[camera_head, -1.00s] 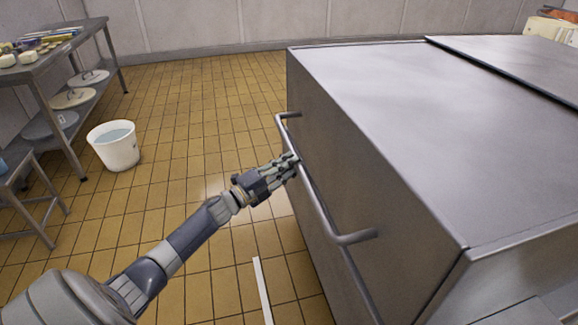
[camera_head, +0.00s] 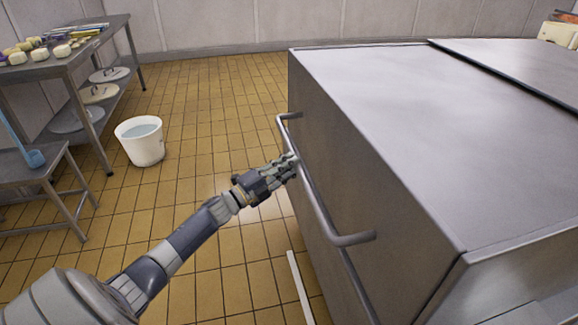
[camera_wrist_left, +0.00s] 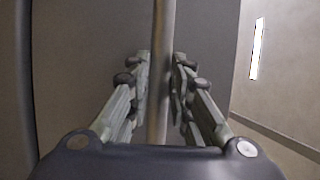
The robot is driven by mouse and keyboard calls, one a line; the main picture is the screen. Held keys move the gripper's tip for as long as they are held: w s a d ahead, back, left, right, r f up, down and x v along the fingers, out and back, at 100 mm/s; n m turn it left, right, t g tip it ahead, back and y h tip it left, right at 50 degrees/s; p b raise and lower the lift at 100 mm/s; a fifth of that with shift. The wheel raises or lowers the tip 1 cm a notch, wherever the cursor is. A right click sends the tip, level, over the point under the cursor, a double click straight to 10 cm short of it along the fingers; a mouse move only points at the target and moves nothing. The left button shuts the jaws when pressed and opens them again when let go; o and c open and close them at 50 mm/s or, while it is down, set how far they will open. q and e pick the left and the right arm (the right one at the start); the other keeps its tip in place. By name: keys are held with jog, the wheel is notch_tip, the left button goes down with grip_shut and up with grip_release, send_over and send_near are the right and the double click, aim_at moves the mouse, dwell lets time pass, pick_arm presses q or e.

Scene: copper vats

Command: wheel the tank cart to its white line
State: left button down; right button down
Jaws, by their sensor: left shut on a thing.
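The tank cart (camera_head: 370,170) is a large grey metal box filling the right of the head view, with a bar handle (camera_head: 322,212) along its near left side. My left gripper (camera_head: 288,166) is shut on that handle. In the left wrist view the handle bar (camera_wrist_left: 160,70) runs between the two fingers (camera_wrist_left: 160,95). A white line (camera_head: 300,288) lies on the tiled floor just left of the cart's lower side; part of it may be hidden by the cart. My right gripper is not in view.
A white bucket of water (camera_head: 141,146) stands on the floor at left. A metal table (camera_head: 62,62) with items and a lower stool-like stand (camera_head: 50,170) are along the left. Open tiled floor (camera_head: 215,110) lies between them and the cart.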

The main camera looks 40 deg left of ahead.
pick_arm(q)
jog(key=shift+s+a+r, duration=0.1)
jog(key=shift+a+r, duration=0.45)
jog(key=shift+r, duration=0.15)
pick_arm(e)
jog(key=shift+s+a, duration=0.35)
pick_arm(q)
jog(key=shift+d, duration=0.2)
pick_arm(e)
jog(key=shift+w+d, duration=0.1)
pick_arm(q)
jog(key=c, duration=1.7)
grip_release()
jog(key=shift+w+d+f, duration=0.1)
jog(key=shift+w, duration=0.15)
jog(key=shift+o, duration=1.3)
jog(key=shift+w+d+f, duration=0.15)
jog(key=shift+w+d, duration=0.05)
jog(key=shift+d, duration=0.1)
jog(key=v, duration=1.2)
jog(key=shift+s+f, duration=0.1)
jog(key=shift+f, duration=0.05)
